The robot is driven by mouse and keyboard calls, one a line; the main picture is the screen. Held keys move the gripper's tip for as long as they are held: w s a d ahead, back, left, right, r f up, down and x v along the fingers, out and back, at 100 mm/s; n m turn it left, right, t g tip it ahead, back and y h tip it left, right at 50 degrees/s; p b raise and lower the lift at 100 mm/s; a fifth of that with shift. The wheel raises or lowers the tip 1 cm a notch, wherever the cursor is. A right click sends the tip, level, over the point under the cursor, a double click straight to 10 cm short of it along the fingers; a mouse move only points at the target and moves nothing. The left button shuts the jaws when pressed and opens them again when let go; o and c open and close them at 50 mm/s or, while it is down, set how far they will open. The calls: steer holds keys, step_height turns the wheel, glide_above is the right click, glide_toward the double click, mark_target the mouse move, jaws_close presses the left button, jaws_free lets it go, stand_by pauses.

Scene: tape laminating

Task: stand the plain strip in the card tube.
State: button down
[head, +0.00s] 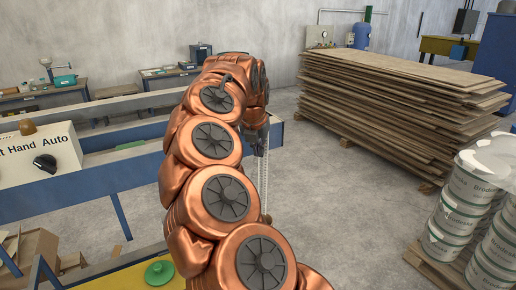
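My copper arm fills the middle of the head view and hides much of what lies behind it. A small dark part, which looks like my gripper (262,143), shows at the arm's right edge. Its fingers are too small and too covered to tell open from shut. A thin pale upright strip-like thing (264,180) shows below it along the arm's edge. I cannot tell whether it is the plain strip or whether the gripper holds it. I cannot make out the card tube.
A blue-framed bench (110,172) stands at left, with a white control box (40,155) on it. A green round object (159,272) lies on a yellow surface below. Stacked boards (385,110) and palletised buckets (455,205) stand at right. The grey floor between is clear.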

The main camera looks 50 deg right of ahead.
mark_target(259, 187)
stand_by(0.4)
steer(key=shift+f+b, duration=1.25)
steer(key=shift+f, duration=5.65)
steer(key=c, duration=1.2)
jaws_free()
steer(key=shift+c, duration=0.2)
steer(key=v, duration=1.2)
